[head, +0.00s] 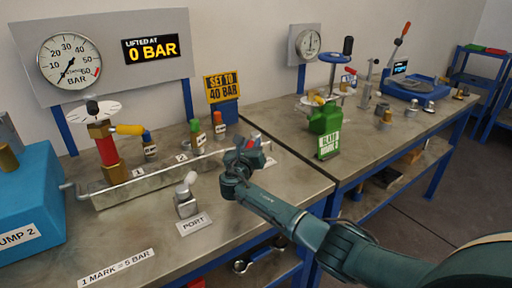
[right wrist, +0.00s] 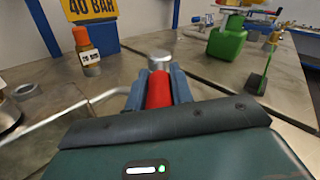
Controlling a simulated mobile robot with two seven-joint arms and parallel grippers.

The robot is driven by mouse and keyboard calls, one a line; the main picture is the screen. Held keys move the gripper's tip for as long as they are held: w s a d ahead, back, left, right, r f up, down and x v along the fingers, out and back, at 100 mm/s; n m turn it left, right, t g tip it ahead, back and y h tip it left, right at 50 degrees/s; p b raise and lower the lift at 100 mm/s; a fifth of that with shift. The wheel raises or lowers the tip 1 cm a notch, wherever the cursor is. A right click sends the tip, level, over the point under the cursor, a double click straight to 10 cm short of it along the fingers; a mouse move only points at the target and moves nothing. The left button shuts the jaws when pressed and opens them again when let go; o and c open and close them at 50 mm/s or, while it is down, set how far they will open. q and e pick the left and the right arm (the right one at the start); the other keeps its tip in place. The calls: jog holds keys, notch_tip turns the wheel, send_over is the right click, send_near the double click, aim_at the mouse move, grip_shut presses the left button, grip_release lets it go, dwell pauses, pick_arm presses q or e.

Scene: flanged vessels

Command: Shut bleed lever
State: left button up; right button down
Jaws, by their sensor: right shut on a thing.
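My right gripper (head: 248,150) is at the right end of the metal rail (head: 120,193) on the near bench. In the right wrist view my right gripper (right wrist: 158,92) is shut on a red lever grip (right wrist: 158,90), which lies between its two fingers. A round metal end (right wrist: 158,57) shows just beyond the red grip. I take this to be the bleed lever; its pivot and its exact angle are largely hidden by the gripper. My left gripper is not in view.
A gauge (head: 70,62) and a display reading 0 BAR (head: 151,49) stand behind the rail. A red valve column (head: 106,150) and several small labelled fittings stand along it. A PORT block (head: 186,203) is in front. A green vessel (head: 324,118) stands farther right.

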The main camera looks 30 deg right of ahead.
jog(key=shift+w+a+f+m+g+h+b, duration=0.1)
jog(key=shift+w+a+m+g+h+b, duration=0.1)
jog(key=shift+m+g+h+b, duration=0.4)
jog(key=shift+w+a+m+g+h+b, duration=0.2)
jog(key=shift+m+g+h+b, duration=0.2)
jog(key=shift+m+g+h, duration=0.25)
jog(key=shift+g, duration=0.25)
jog(key=c, duration=1.2)
grip_release()
notch_tip(320, 180, up, 10)
jog(key=shift+r+p, duration=0.1)
jog(key=shift+p, duration=0.65)
jog(key=shift+c, duration=0.3)
